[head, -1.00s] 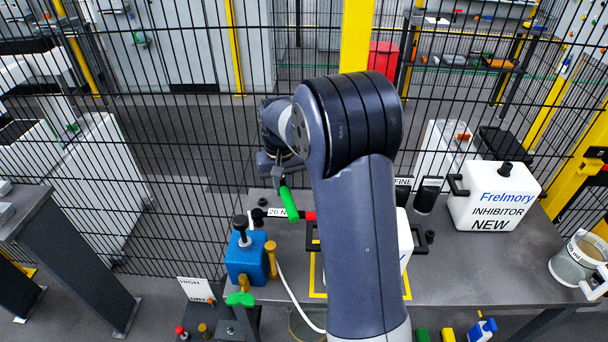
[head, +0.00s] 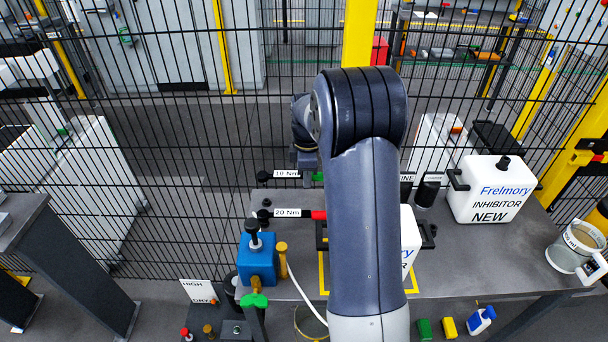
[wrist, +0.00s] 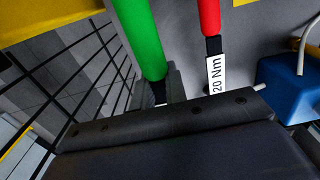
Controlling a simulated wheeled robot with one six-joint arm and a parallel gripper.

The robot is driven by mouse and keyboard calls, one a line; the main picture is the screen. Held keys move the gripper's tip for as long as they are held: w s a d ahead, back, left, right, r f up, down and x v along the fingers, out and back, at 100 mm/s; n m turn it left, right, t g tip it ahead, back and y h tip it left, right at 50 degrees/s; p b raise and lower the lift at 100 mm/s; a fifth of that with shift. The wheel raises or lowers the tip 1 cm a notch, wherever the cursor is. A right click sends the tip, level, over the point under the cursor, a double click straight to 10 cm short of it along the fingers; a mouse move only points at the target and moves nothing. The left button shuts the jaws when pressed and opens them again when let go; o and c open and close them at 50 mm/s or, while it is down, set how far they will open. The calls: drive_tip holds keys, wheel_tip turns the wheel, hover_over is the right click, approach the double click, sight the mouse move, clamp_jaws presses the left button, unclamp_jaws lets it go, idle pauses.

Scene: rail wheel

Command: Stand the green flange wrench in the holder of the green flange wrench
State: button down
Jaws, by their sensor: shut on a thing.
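The green flange wrench has a green handle (head: 318,176), mostly hidden by my arm in the head view, with a white 10 Nm label to its left. In the wrist view its green handle (wrist: 145,40) runs down from the top edge to my gripper. My gripper (head: 306,172) is shut on this wrench above the back of the table; the jaws themselves are mostly hidden. A green-topped black piece (head: 254,300) stands at the table's front left; I cannot tell whether it is the wrench's holder.
A red-handled wrench (head: 318,214) labelled 20 Nm lies just in front, and a blue container (head: 257,262) stands nearer. A white inhibitor canister (head: 492,192) and a clear jug (head: 577,250) are on the right. A wire fence (head: 180,130) rises behind the table.

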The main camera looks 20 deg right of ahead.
drive_tip(key=shift+r, duration=0.1)
idle(0.3)
drive_tip(key=b, duration=0.3)
hover_over(308, 204)
drive_tip(key=shift+w+f, duration=0.15)
drive_tip(key=shift+f, duration=2.45)
drive_tip(key=shift+f+b, duration=0.4)
drive_tip(key=shift+f, duration=0.4)
drive_tip(key=c, duration=1.3)
unclamp_jaws()
drive_tip(key=shift+c, duration=0.2)
wheel_tip(308, 204, up, 11)
drive_tip(key=shift+f+b, duration=0.1)
drive_tip(key=shift+b, duration=0.35)
